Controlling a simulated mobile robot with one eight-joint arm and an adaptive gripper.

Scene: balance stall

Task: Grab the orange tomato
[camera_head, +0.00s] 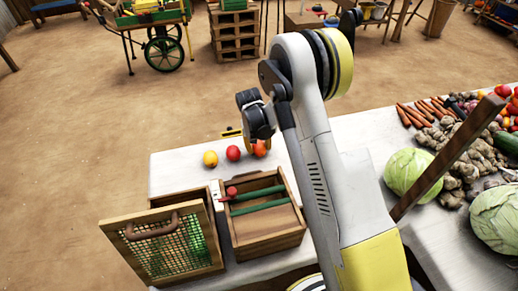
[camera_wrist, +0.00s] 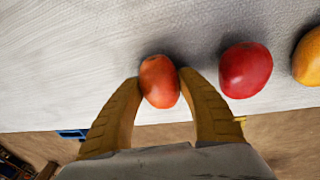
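The orange tomato (camera_wrist: 159,84) is between the two yellow fingers of my gripper (camera_wrist: 161,78) in the wrist view. Both fingertips appear to touch its sides, and the gripper looks shut on it. The tomato is at the white table's surface; I cannot tell if it is lifted. In the head view, the orange tomato (camera_head: 262,148) shows partly below my wrist, at the right end of a short row. My fingers are mostly hidden there.
A red tomato (camera_wrist: 245,70) lies beside it, then a yellow one (camera_wrist: 309,56). A wooden box (camera_head: 262,239) with green dividers and a small red item stands in front on the white table (camera_head: 172,170). Cabbages (camera_head: 410,172), carrots and roots fill the right side.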

